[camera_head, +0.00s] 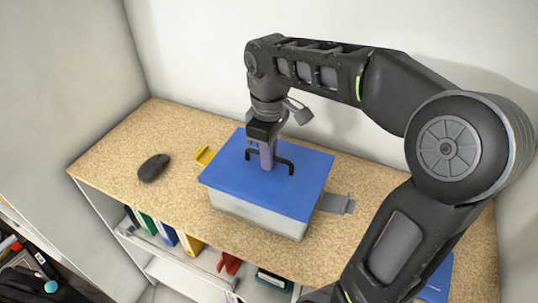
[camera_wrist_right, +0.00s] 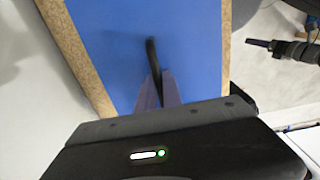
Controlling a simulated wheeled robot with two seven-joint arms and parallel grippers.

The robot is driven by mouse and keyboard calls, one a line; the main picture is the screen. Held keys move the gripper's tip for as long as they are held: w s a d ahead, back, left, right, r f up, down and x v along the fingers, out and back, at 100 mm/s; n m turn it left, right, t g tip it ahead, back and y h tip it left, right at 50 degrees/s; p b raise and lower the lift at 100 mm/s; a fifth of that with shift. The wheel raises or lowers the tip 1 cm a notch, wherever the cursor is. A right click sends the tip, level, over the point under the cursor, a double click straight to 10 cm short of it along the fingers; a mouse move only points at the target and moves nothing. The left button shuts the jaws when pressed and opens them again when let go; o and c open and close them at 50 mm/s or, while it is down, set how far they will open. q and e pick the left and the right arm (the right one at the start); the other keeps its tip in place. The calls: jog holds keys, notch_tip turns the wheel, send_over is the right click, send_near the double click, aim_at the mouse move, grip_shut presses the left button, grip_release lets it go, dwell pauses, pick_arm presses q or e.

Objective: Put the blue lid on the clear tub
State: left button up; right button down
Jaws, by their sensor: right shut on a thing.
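The blue lid (camera_head: 301,190) lies over the top of the clear tub (camera_head: 258,219), which stands on the wood-grain shelf top. The lid covers the tub's opening, and the tub's pale front wall shows below it. I cannot tell whether the lid is fully seated. My right gripper (camera_head: 267,165) comes down from above and is shut on the lid's black handle (camera_head: 286,165). In the right wrist view the blue lid (camera_wrist_right: 180,40) fills the middle and the fingers (camera_wrist_right: 158,92) close on the handle (camera_wrist_right: 152,55).
A black mouse (camera_head: 153,167) lies to the left on the shelf top (camera_head: 120,160). A yellow object (camera_head: 203,155) sits behind the tub's left side, and a grey object (camera_head: 337,203) at its right. Colored binders (camera_head: 167,235) stand on the shelf below. Walls close the back and left.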

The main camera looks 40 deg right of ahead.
jog(key=c, duration=1.4)
grip_release()
jog(key=shift+r, duration=0.1)
jog(key=shift+r, duration=0.25)
notch_tip(320, 180, up, 2)
jog(key=shift+r, duration=0.1)
notch_tip(320, 180, up, 4)
jog(key=p, duration=0.2)
jog(key=shift+r+p, duration=0.2)
jog(key=shift+p, duration=0.2)
jog(key=shift+r+p, duration=0.3)
